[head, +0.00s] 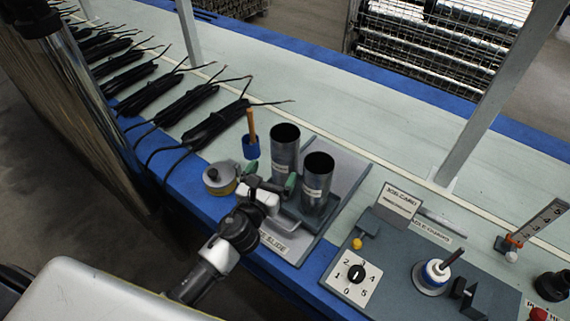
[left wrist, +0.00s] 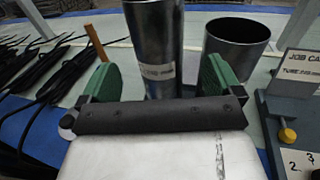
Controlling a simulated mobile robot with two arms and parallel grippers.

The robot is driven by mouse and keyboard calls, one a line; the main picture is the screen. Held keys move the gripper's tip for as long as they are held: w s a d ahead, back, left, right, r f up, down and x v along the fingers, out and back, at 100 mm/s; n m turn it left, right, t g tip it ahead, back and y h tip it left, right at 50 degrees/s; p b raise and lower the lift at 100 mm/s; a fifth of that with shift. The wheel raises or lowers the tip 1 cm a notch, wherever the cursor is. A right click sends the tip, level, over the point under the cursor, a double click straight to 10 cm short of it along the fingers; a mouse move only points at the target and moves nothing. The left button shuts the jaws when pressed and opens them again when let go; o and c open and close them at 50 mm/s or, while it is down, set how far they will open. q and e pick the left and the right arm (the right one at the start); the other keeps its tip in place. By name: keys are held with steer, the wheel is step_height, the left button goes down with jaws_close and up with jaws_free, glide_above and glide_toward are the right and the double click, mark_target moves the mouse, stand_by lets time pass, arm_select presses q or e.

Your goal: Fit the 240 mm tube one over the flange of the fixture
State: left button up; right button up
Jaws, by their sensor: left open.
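Two grey metal tubes stand upright on a grey slide plate (head: 345,160): the left tube (head: 285,158) and the right tube (head: 317,186). Both carry small pale labels; which is the 240 mm one I cannot read. In the left wrist view the left tube (left wrist: 153,40) rises higher than the right tube (left wrist: 237,45). My left gripper (head: 270,178) is open and empty, its green pads apart in front of the left tube, which shows between them (left wrist: 158,82). A round white-and-blue fitting (head: 431,277) with a dark rod sits on a grey panel; whether it is the flange I cannot tell.
A round tin-like object (head: 220,178) and a blue holder (head: 250,147) with an orange stick stand left of my gripper. Black cable bundles (head: 190,105) lie further left. A job card (head: 399,200) and dial (head: 355,273) are at right. The bench (head: 370,110) behind the tubes is clear.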

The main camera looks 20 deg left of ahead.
mark_target(290, 139)
arm_select(q)
steer(key=w, duration=0.9)
steer(key=shift+w+d+f, duration=0.1)
steer(key=shift+w+d, duration=0.1)
steer(key=shift+d, duration=0.1)
steer(key=shift+c, duration=0.2)
steer(key=c, duration=1.4)
